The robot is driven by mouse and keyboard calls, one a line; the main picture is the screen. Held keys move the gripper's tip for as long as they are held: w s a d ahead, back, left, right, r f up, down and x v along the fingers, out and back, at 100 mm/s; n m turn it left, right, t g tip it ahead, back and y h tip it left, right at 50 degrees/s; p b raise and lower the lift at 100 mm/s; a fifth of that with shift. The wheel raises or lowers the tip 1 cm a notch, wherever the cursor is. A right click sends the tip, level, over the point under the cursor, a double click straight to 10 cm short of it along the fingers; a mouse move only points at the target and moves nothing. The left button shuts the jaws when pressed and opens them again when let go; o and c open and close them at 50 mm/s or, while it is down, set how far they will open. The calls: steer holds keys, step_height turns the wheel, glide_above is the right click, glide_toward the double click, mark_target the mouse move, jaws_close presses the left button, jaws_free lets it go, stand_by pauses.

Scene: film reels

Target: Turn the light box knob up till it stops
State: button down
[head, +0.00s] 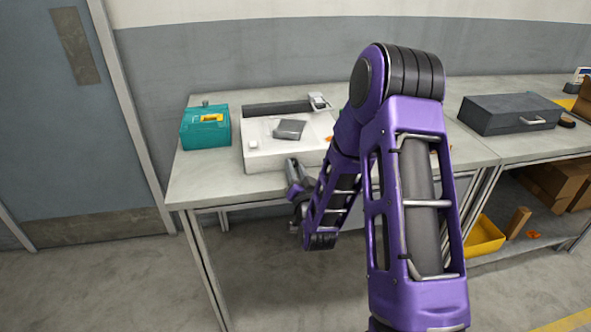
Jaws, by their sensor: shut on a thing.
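The light box (262,158) is the white, low box near the front edge of the left table. My gripper (293,170) is at the box's front face, right of its middle, with its fingers pointing at the box. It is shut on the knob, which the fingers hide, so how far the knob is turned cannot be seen. My purple arm covers the right end of the box.
A teal box (206,128) with a yellow label stands left of the light box. A dark case (510,113) sits on the right table (490,145).

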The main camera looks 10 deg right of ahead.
steer(key=shift+m, duration=0.6)
steer(key=c, duration=0.8)
jaws_free()
steer(key=shift+c, duration=0.2)
